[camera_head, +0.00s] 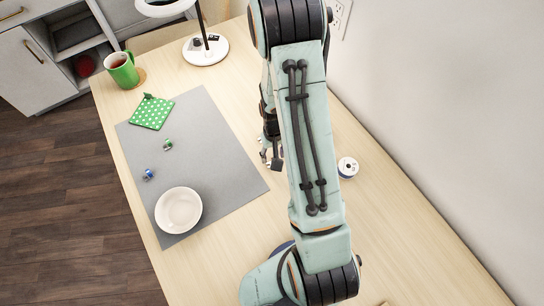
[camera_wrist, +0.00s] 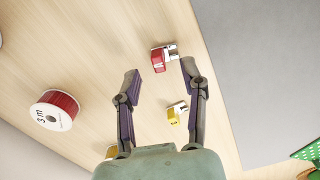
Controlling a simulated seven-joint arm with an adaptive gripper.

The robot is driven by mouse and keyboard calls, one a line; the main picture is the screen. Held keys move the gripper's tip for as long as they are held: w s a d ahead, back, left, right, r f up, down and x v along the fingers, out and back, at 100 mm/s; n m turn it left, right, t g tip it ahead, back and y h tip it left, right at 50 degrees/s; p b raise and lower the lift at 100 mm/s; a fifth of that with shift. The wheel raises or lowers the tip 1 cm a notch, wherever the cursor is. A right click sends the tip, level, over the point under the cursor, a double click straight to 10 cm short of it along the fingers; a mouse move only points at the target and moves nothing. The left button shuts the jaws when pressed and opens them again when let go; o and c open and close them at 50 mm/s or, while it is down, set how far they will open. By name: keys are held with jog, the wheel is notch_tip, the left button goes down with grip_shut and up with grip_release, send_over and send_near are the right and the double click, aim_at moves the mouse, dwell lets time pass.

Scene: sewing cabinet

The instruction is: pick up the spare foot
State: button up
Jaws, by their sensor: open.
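I cannot tell for certain which small piece is the spare foot. In the wrist view a small red piece with a metal end (camera_wrist: 160,57) lies on the wooden table, just past my fingertips and closer to the right one. A similar yellow piece (camera_wrist: 173,116) shows between my fingers, near the right one. My gripper (camera_wrist: 160,77) is open, with nothing between its tips. In the head view my gripper (camera_head: 270,157) is over the table near the mat's right edge, partly hidden by my arm. A small blue piece (camera_head: 149,174) and a green piece (camera_head: 168,145) lie on the mat.
The grey mat (camera_head: 222,165) holds a white bowl (camera_head: 179,210) and a green dotted cloth (camera_head: 152,113). A green mug (camera_head: 122,70) and lamp base (camera_head: 205,49) stand behind. A reel (camera_wrist: 54,110) lies left of my gripper in the wrist view. A wall bounds the right.

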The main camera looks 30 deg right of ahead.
jog(key=shift+f, duration=0.8)
grip_shut()
notch_tip(320, 180, up, 9)
jog(key=shift+r, duration=0.55)
